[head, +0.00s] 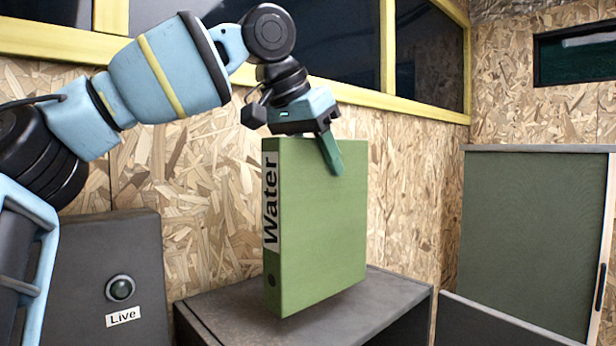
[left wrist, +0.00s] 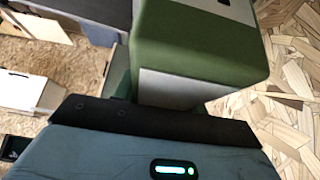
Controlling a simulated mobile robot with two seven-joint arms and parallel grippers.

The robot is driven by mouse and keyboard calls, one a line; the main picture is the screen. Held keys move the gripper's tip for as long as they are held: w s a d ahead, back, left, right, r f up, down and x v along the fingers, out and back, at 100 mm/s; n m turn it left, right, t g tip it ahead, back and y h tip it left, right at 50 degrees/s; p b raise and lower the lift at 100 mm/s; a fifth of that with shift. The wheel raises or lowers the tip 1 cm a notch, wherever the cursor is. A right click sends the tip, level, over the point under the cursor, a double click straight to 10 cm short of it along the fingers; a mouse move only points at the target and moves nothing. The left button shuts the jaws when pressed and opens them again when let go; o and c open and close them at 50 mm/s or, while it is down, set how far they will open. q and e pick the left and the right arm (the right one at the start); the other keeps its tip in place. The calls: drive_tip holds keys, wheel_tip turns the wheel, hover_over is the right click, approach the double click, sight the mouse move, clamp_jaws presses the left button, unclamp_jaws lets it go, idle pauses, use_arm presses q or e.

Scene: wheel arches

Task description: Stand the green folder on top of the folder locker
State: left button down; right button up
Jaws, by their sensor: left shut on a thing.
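The green folder (head: 322,220), with a "Water" label on its spine, stands upright over the dark grey top of the folder locker (head: 225,312). I cannot tell whether its bottom edge touches the top or hangs just above it. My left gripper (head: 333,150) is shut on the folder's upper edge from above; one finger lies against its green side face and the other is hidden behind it. The folder (left wrist: 190,45) also shows close up in the left wrist view. My right gripper is not in view.
A grey box (head: 75,270) with a green button and a "Live" sign stands left of the locker. A grey-green shuttered cabinet (head: 530,235) stands at the right. A chipboard wall with a yellow-framed window is behind. Bare locker top shows on both sides of the folder.

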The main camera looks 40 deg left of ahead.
sight(320, 219)
use_arm(q)
drive_tip(key=shift+w+a, duration=0.2)
drive_tip(key=shift+a, duration=0.5)
drive_tip(key=shift+w+a+f+p, duration=0.1)
drive_tip(key=shift+a+f+p, duration=0.15)
drive_tip(key=shift+f, duration=0.65)
drive_tip(key=shift+w+a+f+p, duration=0.1)
drive_tip(key=shift+a+f+p, duration=0.1)
drive_tip(key=shift+f, duration=0.7)
drive_tip(key=c, duration=0.8)
unclamp_jaws()
drive_tip(key=shift+f, duration=0.15)
